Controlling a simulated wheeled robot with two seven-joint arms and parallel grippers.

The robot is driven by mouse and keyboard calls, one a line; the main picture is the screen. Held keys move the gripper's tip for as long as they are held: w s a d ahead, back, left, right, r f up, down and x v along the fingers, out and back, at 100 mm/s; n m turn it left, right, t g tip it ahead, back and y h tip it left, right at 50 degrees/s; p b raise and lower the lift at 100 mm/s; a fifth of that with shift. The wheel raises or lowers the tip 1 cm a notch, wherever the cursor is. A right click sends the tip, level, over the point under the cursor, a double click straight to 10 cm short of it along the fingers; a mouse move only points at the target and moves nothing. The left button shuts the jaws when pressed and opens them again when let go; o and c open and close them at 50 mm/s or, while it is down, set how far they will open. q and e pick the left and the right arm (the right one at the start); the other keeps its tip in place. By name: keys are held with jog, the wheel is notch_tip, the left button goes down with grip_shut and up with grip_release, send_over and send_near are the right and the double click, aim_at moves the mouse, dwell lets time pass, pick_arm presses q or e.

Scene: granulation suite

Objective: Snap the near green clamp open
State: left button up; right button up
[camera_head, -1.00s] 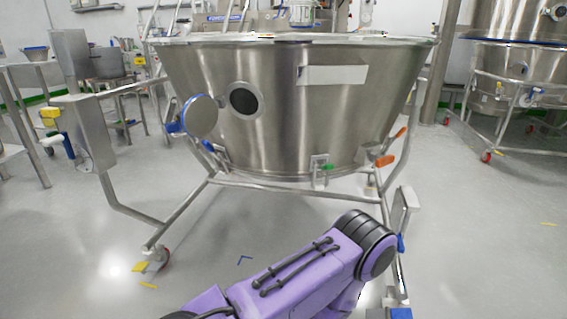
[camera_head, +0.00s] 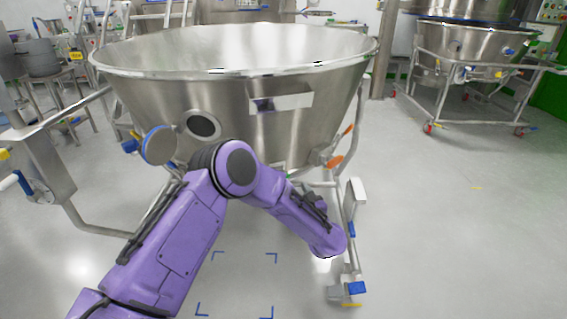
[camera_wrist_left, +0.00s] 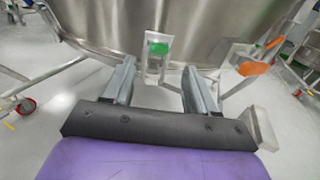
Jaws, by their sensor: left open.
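The near green clamp (camera_wrist_left: 160,47) shows in the left wrist view as a small green piece on a metal bracket at the bowl's lower rim. My left gripper (camera_wrist_left: 158,70) is open, its two grey fingers apart on either side of the bracket in the picture, with nothing between them. I cannot tell how far short of the clamp the fingertips are. In the head view the purple left arm hides the clamp and the gripper. The steel bowl (camera_head: 240,110) stands behind the arm. My right gripper is out of view.
An orange handle (camera_head: 334,162) sits right of the clamp and also shows in the left wrist view (camera_wrist_left: 254,68). A round blue-rimmed cover (camera_head: 159,145) hangs open at the bowl's left. Tubular frame legs with casters surround it.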

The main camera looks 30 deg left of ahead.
aim_at(285, 173)
pick_arm(q)
jog(key=x, duration=0.4)
jog(key=b+x, duration=0.1)
jog(key=x, duration=0.4)
jog(key=shift+w+a+f+b, duration=0.15)
jog(key=shift+a+f+b, duration=0.05)
jog(key=shift+a+b, duration=0.1)
jog(key=shift+w+a, duration=0.25)
